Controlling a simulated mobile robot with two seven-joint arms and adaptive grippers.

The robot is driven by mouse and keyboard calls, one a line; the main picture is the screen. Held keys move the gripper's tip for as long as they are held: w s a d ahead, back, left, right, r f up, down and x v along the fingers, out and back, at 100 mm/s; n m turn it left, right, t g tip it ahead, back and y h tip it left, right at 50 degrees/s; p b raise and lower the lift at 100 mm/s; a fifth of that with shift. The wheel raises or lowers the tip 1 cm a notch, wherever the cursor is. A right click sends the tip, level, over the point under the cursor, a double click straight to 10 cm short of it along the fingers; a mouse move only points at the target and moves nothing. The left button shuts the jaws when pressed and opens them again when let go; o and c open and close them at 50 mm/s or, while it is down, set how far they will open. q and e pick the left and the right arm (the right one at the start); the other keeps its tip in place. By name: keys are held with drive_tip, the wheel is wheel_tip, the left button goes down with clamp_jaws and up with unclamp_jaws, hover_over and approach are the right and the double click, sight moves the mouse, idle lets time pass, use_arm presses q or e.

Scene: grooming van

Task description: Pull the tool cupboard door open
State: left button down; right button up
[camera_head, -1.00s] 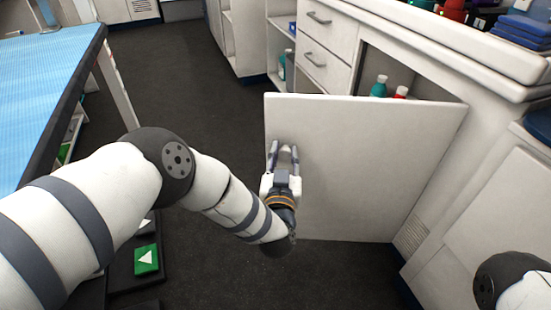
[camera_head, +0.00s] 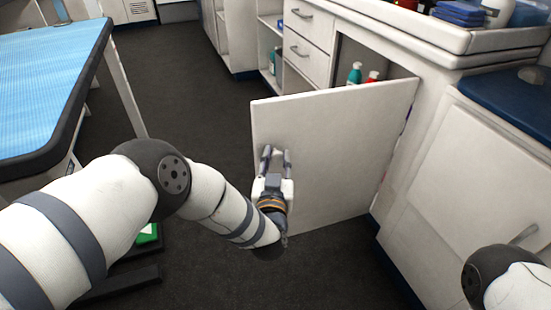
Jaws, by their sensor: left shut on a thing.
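The tool cupboard door (camera_head: 335,140) is a white panel that stands swung well out from the cabinet over the dark floor. Inside the cupboard opening (camera_head: 395,68) a teal bottle (camera_head: 354,73) and a red-capped bottle (camera_head: 373,77) show above the door's top edge. My left gripper (camera_head: 274,155) is at the door's outer face, near its free left edge, and is shut on a part of the door, likely its handle, which the fingers hide. My right gripper is not in view; only part of my right arm shows at the lower right.
A grooming table with a blue top (camera_head: 50,85) stands at the left. Drawers (camera_head: 307,57) are beside the opening. Another closed cupboard door (camera_head: 470,170) is at the right. Blue folded cloths (camera_head: 460,12) lie on the counter. Dark floor (camera_head: 195,115) is clear between table and door.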

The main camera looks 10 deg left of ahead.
use_arm(q)
drive_tip(key=shift+s+d+r, duration=0.1)
drive_tip(key=shift+s+d, duration=0.1)
drive_tip(key=shift+d, duration=0.35)
drive_tip(key=c, duration=1.4)
unclamp_jaws()
drive_tip(key=shift+c, duration=0.2)
drive_tip(key=shift+o, duration=0.7)
drive_tip(key=shift+w+d, duration=0.1)
drive_tip(key=shift+s, duration=0.35)
drive_tip(key=s, duration=1.1)
drive_tip(key=shift+s+d, duration=0.2)
drive_tip(key=shift+d, duration=0.05)
